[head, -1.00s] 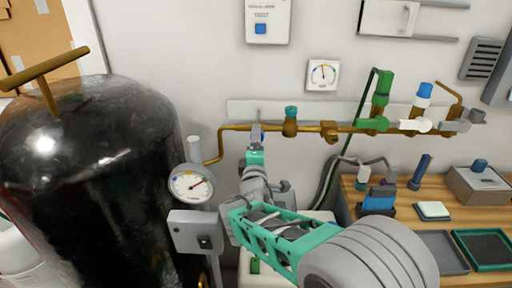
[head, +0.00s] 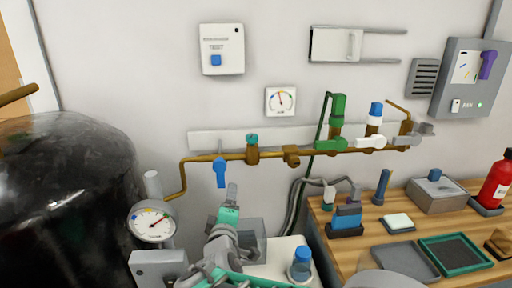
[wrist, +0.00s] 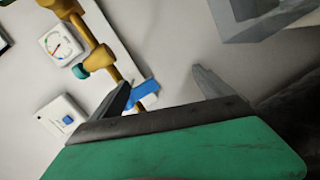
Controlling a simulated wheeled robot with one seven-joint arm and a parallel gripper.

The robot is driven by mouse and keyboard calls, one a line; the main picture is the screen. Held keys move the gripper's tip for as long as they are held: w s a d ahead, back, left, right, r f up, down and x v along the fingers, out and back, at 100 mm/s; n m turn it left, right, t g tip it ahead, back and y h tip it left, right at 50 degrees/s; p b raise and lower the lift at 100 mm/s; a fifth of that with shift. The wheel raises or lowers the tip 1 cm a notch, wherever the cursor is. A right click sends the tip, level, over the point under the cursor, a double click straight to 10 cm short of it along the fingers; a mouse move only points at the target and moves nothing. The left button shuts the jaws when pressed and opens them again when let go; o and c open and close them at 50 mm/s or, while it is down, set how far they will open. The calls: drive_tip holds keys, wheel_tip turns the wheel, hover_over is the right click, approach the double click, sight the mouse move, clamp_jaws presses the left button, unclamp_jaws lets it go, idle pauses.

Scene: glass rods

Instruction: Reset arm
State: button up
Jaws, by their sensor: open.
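My gripper (head: 231,192) is just below and right of the blue valve lever (head: 220,173) in the head view. The lever hangs straight down from the left part of the brass pipe (head: 180,178). In the wrist view my gripper (wrist: 163,82) has its two dark fingers spread apart with nothing held between them. The blue lever also shows there (wrist: 146,90), beyond the left finger, which partly overlaps it. My arm runs down to the bottom edge of the head view.
A black tank (head: 60,200) with a pressure gauge (head: 152,224) stands at left. A wooden bench (head: 345,252) at right carries trays, a blue-topped box and a red bottle (head: 494,182). A blue-capped jar (head: 301,265) stands low near my arm. Green (head: 333,120) and white valves sit along the pipe.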

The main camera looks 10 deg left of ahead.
drive_tip(key=s+d+f+m+g+h, duration=0.1)
drive_tip(key=s+d+f+m+g, duration=0.25)
drive_tip(key=f, duration=0.55)
drive_tip(key=s+d+f+m+g+h, duration=0.1)
drive_tip(key=s+f+m+g, duration=0.1)
drive_tip(key=s+f+g, duration=0.4)
drive_tip(key=s+d+f+m+g+h, duration=0.1)
drive_tip(key=s+d+f+g, duration=0.15)
drive_tip(key=s, duration=0.45)
drive_tip(key=s+d+f+m+g+h, duration=0.1)
drive_tip(key=s+d+f+m, duration=0.15)
drive_tip(key=s, duration=0.45)
drive_tip(key=s+d+r+g+p, duration=0.3)
drive_tip(key=s+d+r, duration=0.1)
drive_tip(key=d+r, duration=0.15)
drive_tip(key=w+d+r+m+t+p, duration=0.1)
drive_tip(key=w+d+r+m, duration=0.2)
drive_tip(key=d+r, duration=0.3)
drive_tip(key=w+d+r+m+t+y+p, duration=0.1)
drive_tip(key=w+d+r+m+t+p, duration=0.1)
drive_tip(key=d+r, duration=0.5)
drive_tip(key=w+d+m, duration=0.1)
drive_tip(key=d+m, duration=0.1)
drive_tip(key=d, duration=0.1)
drive_tip(key=shift+m+p, duration=0.3)
drive_tip(key=shift+w+r, duration=0.1)
drive_tip(key=shift+c, duration=0.5)
